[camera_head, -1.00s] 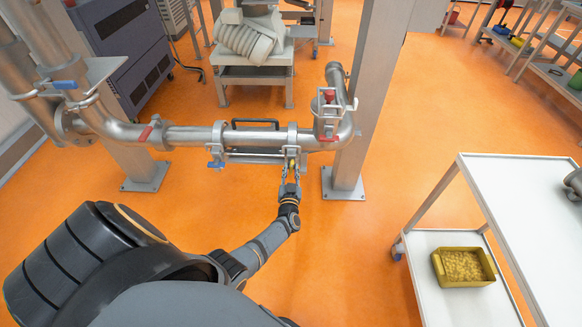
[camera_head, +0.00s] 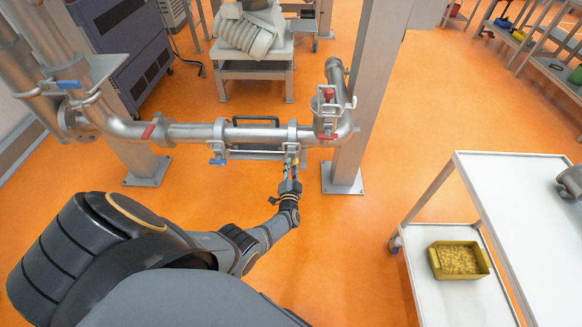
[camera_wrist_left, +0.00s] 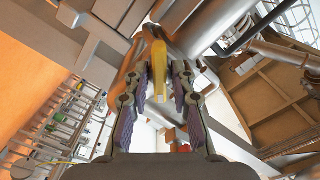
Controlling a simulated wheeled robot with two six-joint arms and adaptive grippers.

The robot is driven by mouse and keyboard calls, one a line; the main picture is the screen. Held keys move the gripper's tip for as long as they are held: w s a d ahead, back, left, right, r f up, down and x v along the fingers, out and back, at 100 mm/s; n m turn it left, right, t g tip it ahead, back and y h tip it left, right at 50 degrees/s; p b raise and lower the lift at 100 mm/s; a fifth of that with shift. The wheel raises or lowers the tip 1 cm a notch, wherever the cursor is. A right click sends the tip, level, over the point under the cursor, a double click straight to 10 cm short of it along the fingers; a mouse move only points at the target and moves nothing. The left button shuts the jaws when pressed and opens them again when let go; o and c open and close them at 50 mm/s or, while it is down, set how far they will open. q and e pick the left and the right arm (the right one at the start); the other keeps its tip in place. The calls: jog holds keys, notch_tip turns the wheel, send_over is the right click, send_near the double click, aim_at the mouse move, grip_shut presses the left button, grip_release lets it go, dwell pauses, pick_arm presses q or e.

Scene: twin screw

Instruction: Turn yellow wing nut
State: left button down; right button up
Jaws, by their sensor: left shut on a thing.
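The yellow wing nut (camera_wrist_left: 158,72) is in the middle of the left wrist view, between the fingers of my left gripper (camera_wrist_left: 160,98). The gripper is shut on it. In the head view my left gripper (camera_head: 291,173) reaches up to the clamp at the right end of the middle pipe section (camera_head: 255,134). There the wing nut is tiny and mostly hidden by the fingers. A blue wing nut or handle (camera_head: 217,161) hangs under the clamp at the left end of that section. My right gripper is not in view.
Red-handled valves (camera_head: 149,131) and a blue handle (camera_head: 67,85) sit on the neighbouring pipes. A steel post (camera_head: 360,110) stands just right of the clamp. A white cart (camera_head: 520,200) with a yellow bin (camera_head: 483,262) stands at the right. The orange floor between is clear.

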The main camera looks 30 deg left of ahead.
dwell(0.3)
pick_arm(q)
jog(key=c, duration=1.4)
grip_release()
jog(key=shift+o, duration=0.2)
jog(key=shift+s, duration=0.1)
jog(key=v, duration=1.2)
